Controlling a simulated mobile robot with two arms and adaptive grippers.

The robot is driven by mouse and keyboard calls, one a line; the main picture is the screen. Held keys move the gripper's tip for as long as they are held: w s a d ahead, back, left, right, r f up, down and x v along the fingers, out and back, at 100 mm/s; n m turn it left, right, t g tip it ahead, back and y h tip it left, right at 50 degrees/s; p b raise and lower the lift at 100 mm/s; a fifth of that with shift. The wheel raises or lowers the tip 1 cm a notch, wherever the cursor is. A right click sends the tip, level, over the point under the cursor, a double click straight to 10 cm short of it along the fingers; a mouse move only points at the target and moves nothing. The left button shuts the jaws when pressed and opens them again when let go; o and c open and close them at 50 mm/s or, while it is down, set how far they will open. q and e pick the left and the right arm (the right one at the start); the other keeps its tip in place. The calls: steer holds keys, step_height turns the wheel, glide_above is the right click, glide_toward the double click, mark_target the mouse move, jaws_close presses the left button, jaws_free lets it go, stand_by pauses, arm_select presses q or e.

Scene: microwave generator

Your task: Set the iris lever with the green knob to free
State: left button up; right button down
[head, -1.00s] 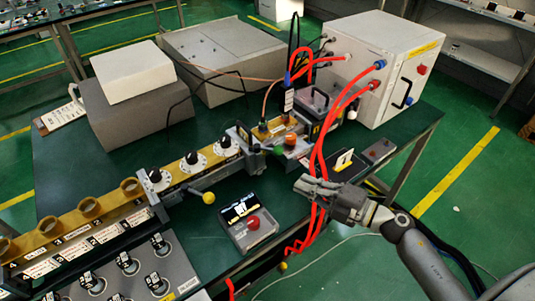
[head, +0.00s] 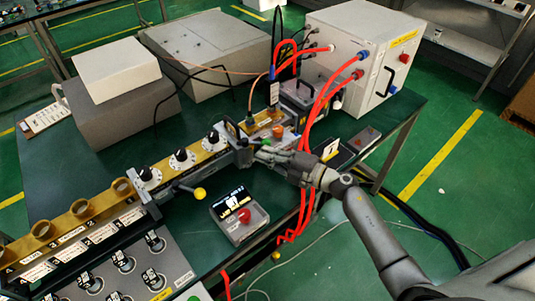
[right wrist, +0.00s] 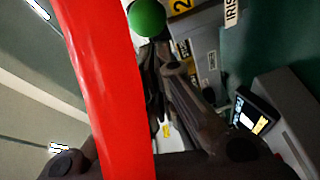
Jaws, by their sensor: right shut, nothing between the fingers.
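The green knob (right wrist: 147,18) of the iris lever shows at the top of the right wrist view, just beyond my right gripper's fingertips. I cannot tell whether they touch it. A white label (right wrist: 232,12) reading "IRIS" is partly in view. The lever's arm is mostly hidden. My left gripper is out of view.
Red hoses (head: 318,105) hang from the white cabinet (head: 370,45) beside my right gripper; one (right wrist: 100,80) crosses close before the wrist camera. A yellow-knobbed lever (head: 199,193) and a box with a red button (head: 243,215) stand nearer the front. An orange knob (head: 278,131) is close by.

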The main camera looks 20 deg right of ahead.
stand_by(0.3)
steer(key=n+g+y+b, duration=0.1)
steer(key=b, duration=0.1)
steer(key=w+d+n+g+y+b, duration=0.1)
steer(key=d+n+g+y+b, duration=0.1)
steer(key=g+b, duration=0.1)
steer(key=shift+w+b, duration=0.3)
steer(key=shift+b, duration=0.05)
steer(key=shift+s, duration=0.1)
stand_by(0.3)
